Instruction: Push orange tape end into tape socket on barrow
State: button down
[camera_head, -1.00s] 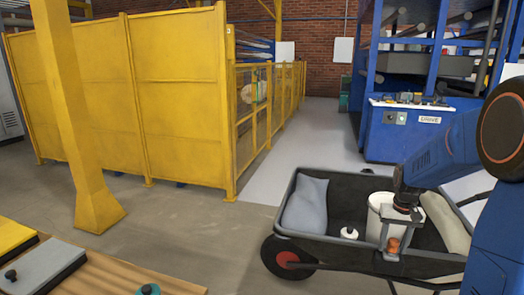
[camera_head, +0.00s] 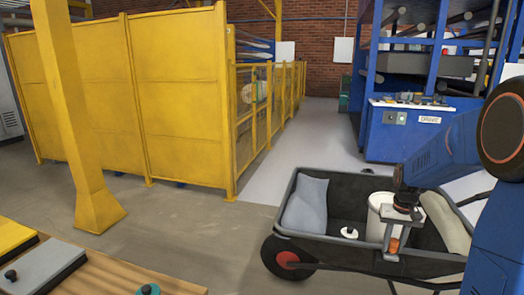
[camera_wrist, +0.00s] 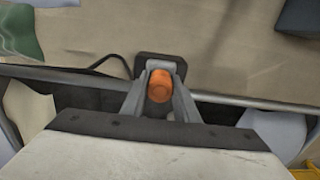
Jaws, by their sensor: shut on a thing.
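My gripper (camera_head: 392,245) is over the near rim of the black barrow (camera_head: 330,251). In the wrist view my gripper (camera_wrist: 160,100) has its two grey fingers on either side of the orange tape end (camera_wrist: 159,86) and is shut on it. The orange tape end also shows small between the fingers in the head view (camera_head: 394,245). A dark block (camera_wrist: 160,65) on the barrow's rim lies right at the tape end and looks like the tape socket. Its opening is hidden, and I cannot tell how far in the tape end sits.
The barrow holds a grey-blue sack (camera_head: 306,205), a white bucket (camera_head: 378,218), a small white item (camera_head: 349,232) and a beige sack (camera_head: 447,222). A wooden bench (camera_head: 110,275) is at front left. Yellow panels (camera_head: 180,95) and a blue machine (camera_head: 400,135) stand behind.

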aim_at(394, 240)
jog(key=shift+r, duration=0.15)
jog(key=shift+r, duration=2.85)
